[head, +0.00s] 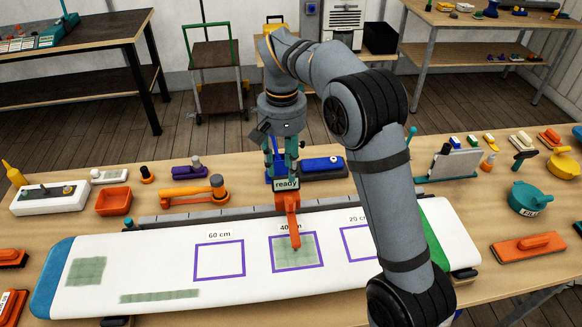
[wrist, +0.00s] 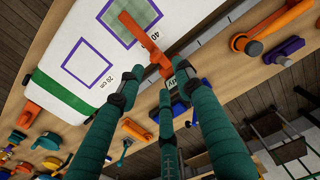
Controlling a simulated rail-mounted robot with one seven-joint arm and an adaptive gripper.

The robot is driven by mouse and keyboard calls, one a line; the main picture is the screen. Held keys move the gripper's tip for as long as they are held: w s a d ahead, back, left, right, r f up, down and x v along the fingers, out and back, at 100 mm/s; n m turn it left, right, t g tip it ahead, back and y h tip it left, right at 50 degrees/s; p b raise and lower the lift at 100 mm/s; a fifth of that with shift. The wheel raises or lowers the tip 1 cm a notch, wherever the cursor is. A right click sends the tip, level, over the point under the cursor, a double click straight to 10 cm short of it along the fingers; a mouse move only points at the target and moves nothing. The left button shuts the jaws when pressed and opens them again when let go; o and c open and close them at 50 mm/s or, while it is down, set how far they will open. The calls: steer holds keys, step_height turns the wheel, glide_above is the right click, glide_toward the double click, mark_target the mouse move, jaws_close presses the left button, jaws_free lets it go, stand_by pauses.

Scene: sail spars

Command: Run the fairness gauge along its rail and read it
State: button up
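The gauge (head: 292,215) is an orange arm with a small display reading "ready". It stands at the grey rail (head: 210,214) along the back of the white board (head: 145,262). Its tip reaches over a green patch in the purple "40 cm" square (head: 320,252); the wrist view also shows the gauge arm (wrist: 146,40). My gripper (head: 282,172) points down right at the gauge, beside its display. In the wrist view my teal fingers (wrist: 150,88) stand apart with a gap between them. Whether they touch the gauge is hidden.
The board also has a "60 cm" square (head: 220,261) and a "20 cm" square (head: 358,242), partly behind my arm. Behind the rail are an orange-handled tool (head: 190,193), an orange tray (head: 114,201) and a blue block (head: 322,165). A teal round container (head: 528,198) stands at right.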

step_height(320, 180, up, 2)
steer(key=s+a+p, duration=0.1)
steer(key=a+p, duration=0.1)
steer(key=p, duration=0.1)
glide_above(290, 199)
steer(key=f, duration=0.6)
steer(key=shift+s+d+f+p, duration=0.1)
steer(key=shift+s+f+p, duration=0.1)
steer(key=shift+f+p, duration=0.15)
steer(key=shift+w+f, duration=0.15)
steer(key=shift+w, duration=0.05)
step_height(290, 199, down, 8)
steer(key=b, duration=0.7)
steer(key=shift+r, duration=0.25)
steer(key=shift+c, duration=0.6)
steer(key=c, duration=0.7)
steer(key=o, duration=1.1)
